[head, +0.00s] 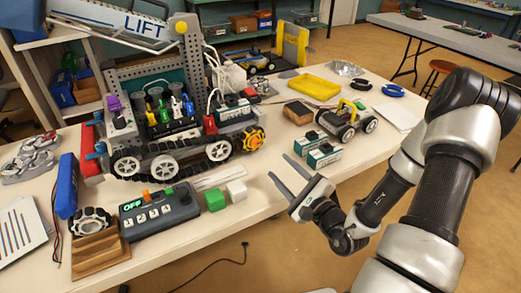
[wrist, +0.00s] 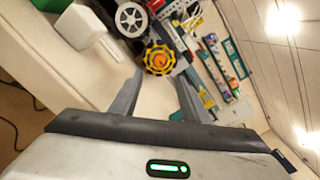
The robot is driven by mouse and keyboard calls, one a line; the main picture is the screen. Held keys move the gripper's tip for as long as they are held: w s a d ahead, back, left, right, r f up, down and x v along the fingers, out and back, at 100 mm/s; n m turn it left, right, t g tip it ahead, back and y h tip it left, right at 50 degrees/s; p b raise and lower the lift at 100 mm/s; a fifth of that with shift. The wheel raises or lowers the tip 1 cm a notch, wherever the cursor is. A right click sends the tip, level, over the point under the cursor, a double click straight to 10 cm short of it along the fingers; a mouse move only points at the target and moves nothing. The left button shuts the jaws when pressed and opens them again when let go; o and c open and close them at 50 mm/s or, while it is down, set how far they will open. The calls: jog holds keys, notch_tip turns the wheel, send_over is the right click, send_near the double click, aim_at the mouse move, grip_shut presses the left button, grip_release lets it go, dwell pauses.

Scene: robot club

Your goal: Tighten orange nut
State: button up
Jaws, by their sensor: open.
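The orange nut (wrist: 158,60) shows at the hub of a yellow toothed wheel (wrist: 146,69) in the wrist view. In the head view the yellow-orange wheel (head: 260,134) sits at the right front corner of the tracked robot model (head: 165,165), and the nut shows as a small orange patch (head: 252,140) on it. My gripper (head: 279,167) is open and empty at the front edge of the table, right of and nearer than the wheel. Its fingers point toward the wheel. In the wrist view the wheel appears between and beyond the fingertips (wrist: 162,80), apart from them.
A control box (head: 158,213) reading OFF, a green cube (head: 215,200) and a white cube (head: 237,191) stand left of my gripper. Two teal-and-white modules (head: 313,147) and a small wheeled car (head: 347,121) lie behind it. The floor in front of the table is mostly clear.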

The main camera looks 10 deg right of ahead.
aim_at(256, 144)
jog(key=b+x, duration=0.1)
jog(key=x, duration=1.1)
jog(key=shift+w+b, duration=0.1)
jog(key=shift+b, duration=0.3)
jog(key=c, duration=1.1)
